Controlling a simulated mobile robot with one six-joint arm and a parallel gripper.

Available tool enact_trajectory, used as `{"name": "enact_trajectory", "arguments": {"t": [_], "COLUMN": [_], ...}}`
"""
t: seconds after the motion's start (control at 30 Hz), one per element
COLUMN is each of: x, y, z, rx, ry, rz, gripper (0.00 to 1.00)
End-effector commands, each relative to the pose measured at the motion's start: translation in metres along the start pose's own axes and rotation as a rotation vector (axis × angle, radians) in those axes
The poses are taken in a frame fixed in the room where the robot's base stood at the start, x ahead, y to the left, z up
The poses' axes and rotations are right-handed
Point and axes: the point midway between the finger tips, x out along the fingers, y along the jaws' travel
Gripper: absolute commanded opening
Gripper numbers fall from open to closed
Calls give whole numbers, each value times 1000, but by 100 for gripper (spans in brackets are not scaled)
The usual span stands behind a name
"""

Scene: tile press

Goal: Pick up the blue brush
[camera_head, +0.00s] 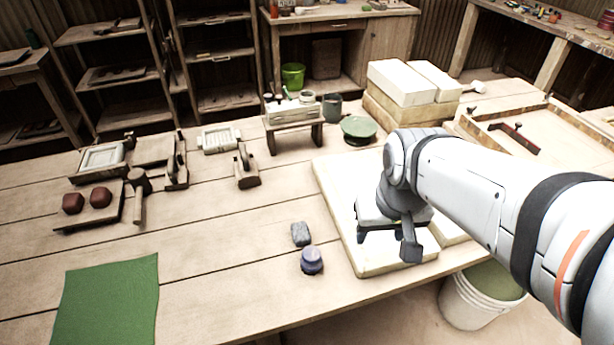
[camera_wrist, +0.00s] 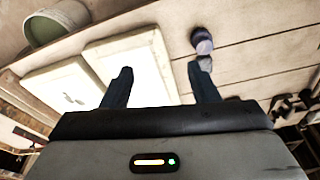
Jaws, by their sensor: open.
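The blue brush (camera_head: 312,261) seems to be the small, round, blue-violet piece on the wooden table, near its front edge. A grey-blue block (camera_head: 301,233) lies just behind it. In the wrist view, the round blue piece (camera_wrist: 202,41) is at the upper right, with the grey block (camera_wrist: 205,63) partly hidden by a finger. My gripper (camera_head: 387,243) is open and empty over the pale slab (camera_head: 338,190), to the right of the blue piece. Both fingers of my gripper also show apart in the wrist view (camera_wrist: 160,69).
A green cloth (camera_head: 105,300) lies at the front left. Wooden tools and a board with two reddish lumps (camera_head: 100,197) stand at the left. Stacked pale blocks (camera_head: 400,83) are at the back. A white bucket (camera_head: 470,305) stands below the front edge. Table around the blue piece is mostly clear.

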Motion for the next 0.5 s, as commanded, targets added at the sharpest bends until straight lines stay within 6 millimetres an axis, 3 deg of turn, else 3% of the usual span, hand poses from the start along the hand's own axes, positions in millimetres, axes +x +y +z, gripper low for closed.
{"name": "enact_trajectory", "arguments": {"t": [0.27,0.5], "x": [89,163], "y": [-51,-101], "z": [-47,-69], "rx": [-189,-340], "ry": [-105,-174], "rz": [-16,-21], "gripper": [77,77]}}
